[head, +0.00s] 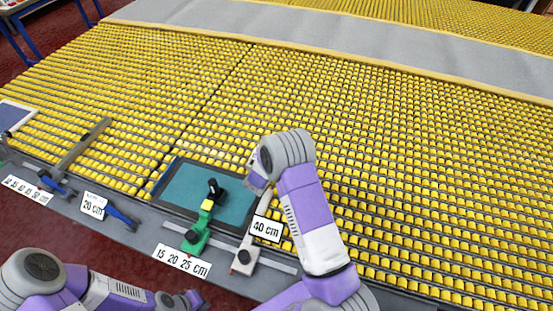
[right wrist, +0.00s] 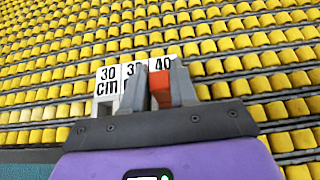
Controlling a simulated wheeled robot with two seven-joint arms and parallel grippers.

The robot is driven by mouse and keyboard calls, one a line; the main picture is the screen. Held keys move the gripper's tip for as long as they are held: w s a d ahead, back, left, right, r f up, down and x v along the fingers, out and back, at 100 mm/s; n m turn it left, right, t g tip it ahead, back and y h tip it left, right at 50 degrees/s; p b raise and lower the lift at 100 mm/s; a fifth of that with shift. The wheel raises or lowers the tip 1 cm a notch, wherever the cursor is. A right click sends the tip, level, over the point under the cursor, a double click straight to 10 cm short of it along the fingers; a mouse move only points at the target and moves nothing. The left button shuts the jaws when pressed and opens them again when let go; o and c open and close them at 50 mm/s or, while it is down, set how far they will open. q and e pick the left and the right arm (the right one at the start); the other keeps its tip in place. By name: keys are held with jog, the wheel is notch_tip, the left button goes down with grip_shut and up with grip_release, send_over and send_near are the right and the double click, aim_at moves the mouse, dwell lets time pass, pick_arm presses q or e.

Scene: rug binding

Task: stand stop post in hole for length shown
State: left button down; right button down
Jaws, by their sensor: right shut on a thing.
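My right gripper (right wrist: 163,88) is shut on a small red-orange piece (right wrist: 160,86), likely the stop post, held between its grey fingers. In the right wrist view, a white label (right wrist: 110,80) reading 30, a partly covered number and 40 cm is behind the fingers. In the head view, the right gripper (head: 257,180) is mostly hidden by my own arm. I cannot make out any hole.
A green fixture (head: 197,236) stands behind a strip reading 15 20 25 cm (head: 182,259). A teal tray (head: 236,198) lies behind it. A 20 cm card (head: 93,205) and blue clamp (head: 122,216) are to the left. Rows of yellow blocks (head: 400,180) fill the back.

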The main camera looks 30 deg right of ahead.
jog(key=shift+r, duration=0.1)
jog(key=c, duration=0.9)
grip_release()
jog(key=shift+s+a+r, duration=0.15)
jog(key=shift+a+r, duration=0.05)
jog(key=shift+a, duration=0.05)
jog(key=v, duration=1.1)
jog(key=shift+s+a, duration=0.1)
jog(key=shift+s, duration=0.15)
jog(key=shift+r, duration=0.1)
